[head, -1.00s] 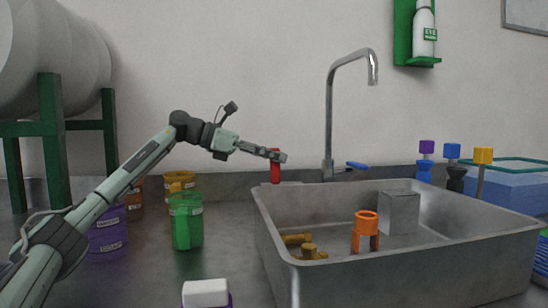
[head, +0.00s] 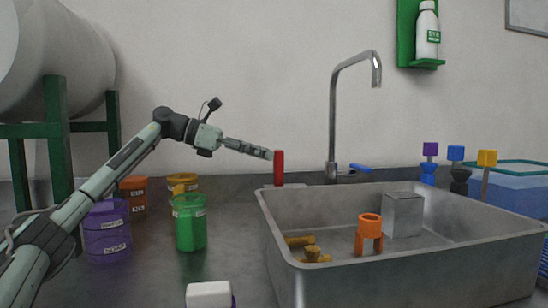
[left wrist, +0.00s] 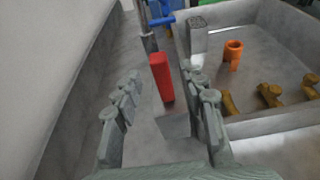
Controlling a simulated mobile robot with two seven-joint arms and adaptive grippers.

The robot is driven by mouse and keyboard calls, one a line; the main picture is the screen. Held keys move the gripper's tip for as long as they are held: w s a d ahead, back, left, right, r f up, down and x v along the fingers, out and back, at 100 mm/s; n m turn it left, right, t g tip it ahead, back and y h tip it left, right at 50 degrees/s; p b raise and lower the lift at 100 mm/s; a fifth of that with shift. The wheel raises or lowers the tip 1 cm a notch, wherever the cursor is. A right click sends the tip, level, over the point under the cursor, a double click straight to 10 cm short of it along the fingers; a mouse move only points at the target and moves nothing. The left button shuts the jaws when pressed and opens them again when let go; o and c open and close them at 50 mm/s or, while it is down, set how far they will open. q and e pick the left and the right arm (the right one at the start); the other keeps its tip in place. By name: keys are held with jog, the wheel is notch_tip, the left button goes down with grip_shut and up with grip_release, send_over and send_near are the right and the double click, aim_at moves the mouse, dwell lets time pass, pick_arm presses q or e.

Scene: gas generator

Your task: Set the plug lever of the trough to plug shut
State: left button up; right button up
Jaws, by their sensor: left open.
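The trough (head: 400,275) is a grey metal basin on the counter. A red upright lever (head: 279,167) stands at its far left corner, apparently the plug lever. It also shows in the left wrist view (left wrist: 161,78). My left gripper (head: 268,154) is just left of the lever's upper part, pointing at it. In the left wrist view its two fingers are spread apart and empty, with the red lever just beyond and between the fingertips. My right gripper is not in view.
A tall faucet (head: 331,110) with a blue handle (head: 360,168) stands behind the trough. An orange stand (head: 369,233), a grey block (head: 403,214) and brass-coloured pieces (head: 312,252) lie in it. Green (head: 190,222) and purple (head: 107,230) containers stand left, below my arm.

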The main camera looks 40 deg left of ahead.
pick_arm(q)
jog(key=v, duration=0.7)
jog(key=shift+s+a, duration=0.15)
dwell(0.3)
